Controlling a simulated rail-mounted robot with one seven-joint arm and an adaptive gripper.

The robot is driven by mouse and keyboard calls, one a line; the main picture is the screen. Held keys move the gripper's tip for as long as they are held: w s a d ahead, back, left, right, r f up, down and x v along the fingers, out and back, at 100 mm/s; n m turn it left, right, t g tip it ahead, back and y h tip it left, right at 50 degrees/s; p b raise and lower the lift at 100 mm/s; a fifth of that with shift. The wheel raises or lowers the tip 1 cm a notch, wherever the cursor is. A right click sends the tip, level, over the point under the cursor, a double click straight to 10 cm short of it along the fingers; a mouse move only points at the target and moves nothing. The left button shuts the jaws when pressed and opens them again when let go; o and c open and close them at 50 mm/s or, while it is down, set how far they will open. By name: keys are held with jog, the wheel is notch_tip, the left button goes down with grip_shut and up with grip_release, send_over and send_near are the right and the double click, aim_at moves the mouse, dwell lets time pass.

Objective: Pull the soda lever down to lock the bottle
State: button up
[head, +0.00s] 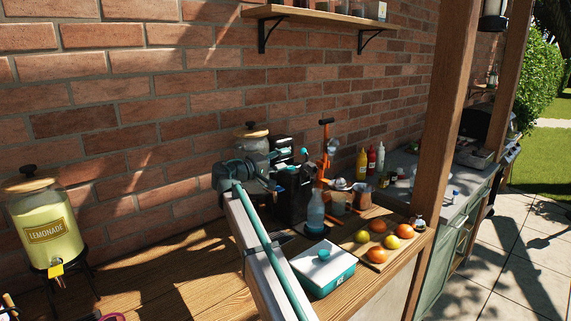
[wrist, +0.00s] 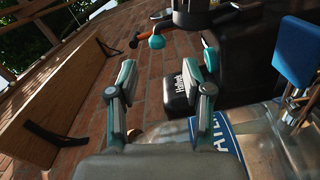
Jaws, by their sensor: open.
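The black soda machine (head: 292,200) stands on the wooden counter near the brick wall. Its lever seems to end in the teal knob (head: 304,152) at the top; in the wrist view this teal knob (wrist: 157,41) shows beyond and between my fingertips. A pale blue bottle (head: 316,211) stands upright at the machine's front; whether it is seated in the machine I cannot tell. My gripper (wrist: 167,65) is open and empty, apart from the knob.
A water dispenser (head: 252,146) stands behind my gripper, close by. An orange juicer (head: 324,160) stands right of the machine. A teal-and-white box (head: 324,270) and a fruit board (head: 377,267) lie in front. A lemonade dispenser (head: 45,225) is far left. The left counter is mostly clear.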

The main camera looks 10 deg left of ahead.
aim_at(303, 151)
jog(key=p+x, duration=0.1)
jog(key=x, duration=0.6)
jog(key=p+x, duration=0.1)
jog(key=x, duration=0.2)
jog(key=shift+w+a+r+p, duration=0.1)
jog(key=shift+w+r+p, duration=0.25)
jog(key=shift+w+r, duration=0.05)
grip_shut()
